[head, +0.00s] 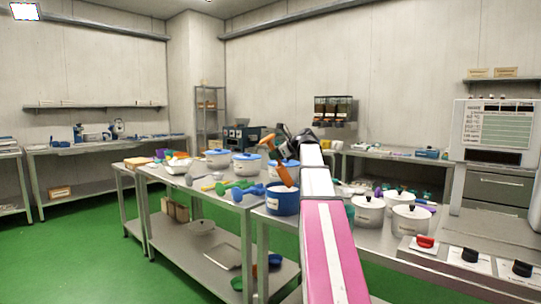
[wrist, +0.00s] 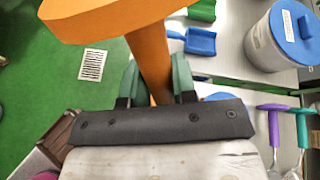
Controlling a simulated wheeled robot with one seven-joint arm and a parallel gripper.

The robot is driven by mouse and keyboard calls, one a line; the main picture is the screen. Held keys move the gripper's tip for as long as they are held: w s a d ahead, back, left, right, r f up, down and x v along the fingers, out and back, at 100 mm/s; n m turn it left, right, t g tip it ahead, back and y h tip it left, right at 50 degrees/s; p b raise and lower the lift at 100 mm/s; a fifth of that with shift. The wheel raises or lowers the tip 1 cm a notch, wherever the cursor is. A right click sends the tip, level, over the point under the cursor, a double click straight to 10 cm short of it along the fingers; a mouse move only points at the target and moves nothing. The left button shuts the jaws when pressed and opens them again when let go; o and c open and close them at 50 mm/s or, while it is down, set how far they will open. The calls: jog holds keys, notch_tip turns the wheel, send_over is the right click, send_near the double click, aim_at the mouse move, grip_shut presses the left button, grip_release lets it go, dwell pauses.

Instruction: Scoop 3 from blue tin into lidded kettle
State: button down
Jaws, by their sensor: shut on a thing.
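My gripper (head: 290,146) is shut on an orange tool (head: 284,175), with its green-padded fingers (wrist: 157,82) on either side of the shaft. The tool's wide orange end (wrist: 105,18) is near the wrist camera. In the head view, its shaft slants down to the blue tin (head: 283,203), which has a white label. Whether its lower end is inside the tin is unclear. Two pale lidded pots, one nearer (head: 410,221) and one farther (head: 368,212), stand right of my arm. I cannot tell which vessel is the lidded kettle.
White containers with blue lids stand behind the tin, one at left (head: 247,165); one shows in the wrist view (wrist: 282,40). Green and blue scoops (head: 238,187) lie left of the tin. A control panel with knobs (head: 470,256) is at front right. Green floor is clear at left.

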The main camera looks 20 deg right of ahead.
aim_at(276, 169)
jog(key=shift+d+f, duration=0.15)
jog(key=shift+f, duration=0.75)
jog(key=shift+s+d+f, duration=0.1)
jog(key=shift+d+f, duration=0.15)
jog(key=shift+f, duration=0.75)
jog(key=shift+s+d+f, duration=0.1)
jog(key=shift+d+f, duration=0.15)
jog(key=shift+f, duration=0.7)
jog(key=shift+w+a+f+n+g+h, duration=0.15)
jog(key=shift+a+f+n+g+h, duration=0.15)
jog(key=shift+a+f+h, duration=0.3)
jog(key=shift+w+a+f+n+g+h, duration=0.2)
jog(key=shift+a+f+g+h, duration=0.1)
jog(key=shift+a+f+h, duration=0.25)
jog(key=w+a+n+g+h, duration=0.2)
jog(key=a+n+h, duration=0.1)
jog(key=a+h, duration=0.4)
jog(key=shift+g+h, duration=0.3)
jog(key=shift+h, duration=0.15)
jog(key=shift+s+a+r, duration=0.1)
jog(key=shift+r, duration=2.15)
